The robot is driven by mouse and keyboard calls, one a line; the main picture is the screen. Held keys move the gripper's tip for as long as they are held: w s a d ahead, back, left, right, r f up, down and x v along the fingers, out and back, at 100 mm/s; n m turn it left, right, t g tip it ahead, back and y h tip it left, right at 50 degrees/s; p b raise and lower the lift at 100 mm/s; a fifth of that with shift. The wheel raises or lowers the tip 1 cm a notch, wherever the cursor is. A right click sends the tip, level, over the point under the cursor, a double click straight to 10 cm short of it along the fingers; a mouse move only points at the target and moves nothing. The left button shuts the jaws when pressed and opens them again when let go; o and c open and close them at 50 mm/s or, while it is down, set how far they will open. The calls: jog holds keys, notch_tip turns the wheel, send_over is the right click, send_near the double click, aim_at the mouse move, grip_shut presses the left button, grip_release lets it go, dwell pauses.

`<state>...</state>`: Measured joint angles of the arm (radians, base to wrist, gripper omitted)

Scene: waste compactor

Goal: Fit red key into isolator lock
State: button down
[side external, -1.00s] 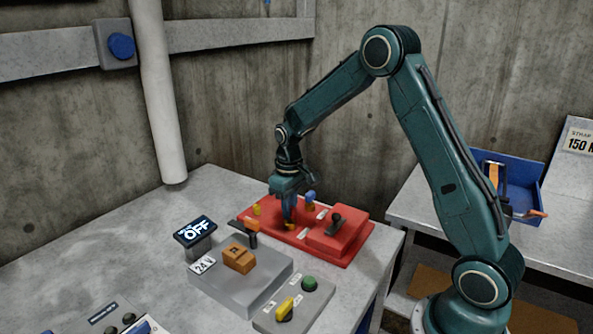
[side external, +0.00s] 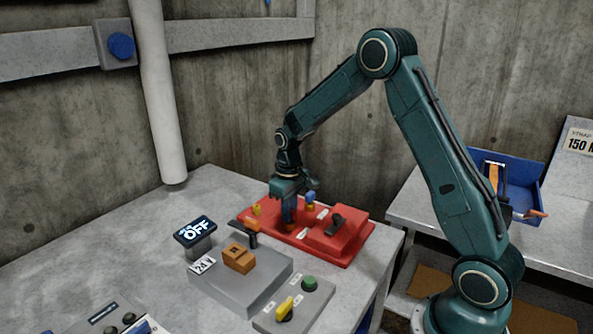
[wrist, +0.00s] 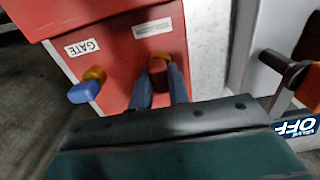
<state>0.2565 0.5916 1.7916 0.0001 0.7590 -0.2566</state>
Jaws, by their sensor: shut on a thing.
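My gripper (side external: 288,228) points down over the red panel (side external: 347,246). In the wrist view its two fingers (wrist: 160,82) are shut on the red key (wrist: 157,68), of which only a small part shows between the fingertips. The key is upright at an orange-yellow collar (wrist: 158,55) on the panel; how deep it sits in it is hidden. A blue key (wrist: 84,92) stands in another yellow collar (wrist: 95,75) near the GATE label. I cannot tell for sure which fitting is the isolator lock.
A display (side external: 196,231) reads OFF. A black knob (side external: 337,222) rises from the panel's right part. A yellow collar (side external: 256,209) stands at its left.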

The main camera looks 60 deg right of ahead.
dwell(0.6)
jog(key=c, duration=1.3)
grip_release()
jog(key=shift+f, duration=0.1)
jog(key=shift+o, duration=0.2)
jog(key=shift+c, duration=0.4)
jog(key=shift+r, duration=3.55)
